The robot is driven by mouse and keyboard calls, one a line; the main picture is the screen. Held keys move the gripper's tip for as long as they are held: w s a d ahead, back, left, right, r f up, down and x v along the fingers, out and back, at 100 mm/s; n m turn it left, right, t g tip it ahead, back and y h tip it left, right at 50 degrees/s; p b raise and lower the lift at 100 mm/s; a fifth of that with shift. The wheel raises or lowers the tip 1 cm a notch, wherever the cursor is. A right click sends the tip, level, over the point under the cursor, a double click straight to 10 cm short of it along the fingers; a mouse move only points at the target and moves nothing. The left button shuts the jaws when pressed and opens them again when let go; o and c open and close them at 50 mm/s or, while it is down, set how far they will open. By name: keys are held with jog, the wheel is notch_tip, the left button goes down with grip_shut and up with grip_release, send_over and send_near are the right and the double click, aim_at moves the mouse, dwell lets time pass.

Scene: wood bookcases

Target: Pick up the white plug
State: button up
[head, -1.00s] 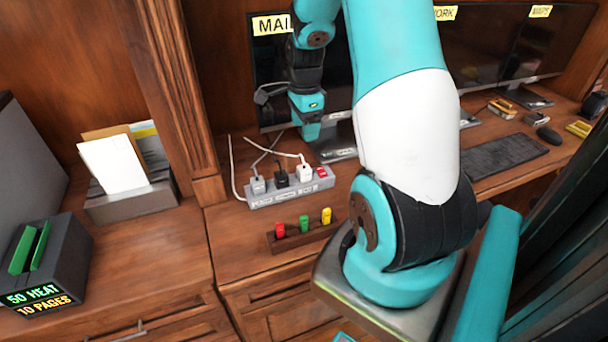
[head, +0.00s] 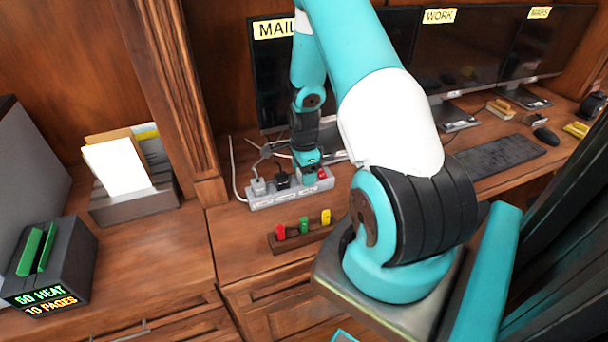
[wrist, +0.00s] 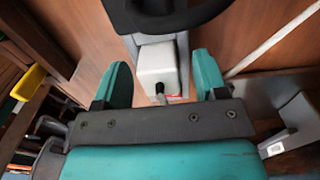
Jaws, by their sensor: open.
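The white plug (wrist: 157,66) shows in the wrist view as a pale block between the two teal fingers of my gripper (wrist: 163,72). The fingers stand open, with a visible gap on each side of it. In the head view my gripper (head: 309,168) is down at the right part of the grey power strip (head: 275,202) and hides the white plug. A grey plug (head: 259,186) and a black plug (head: 282,180) sit in the strip to the left. A red switch (head: 322,174) is at the strip's right end.
A wooden block with red, green and yellow pegs (head: 290,240) lies in front of the strip. The MAIL monitor (head: 270,80) stands behind. A letter holder (head: 135,204) is on the left; a keyboard (head: 500,156) is on the right. Cables run behind the strip.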

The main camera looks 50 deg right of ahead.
jog(key=c, duration=1)
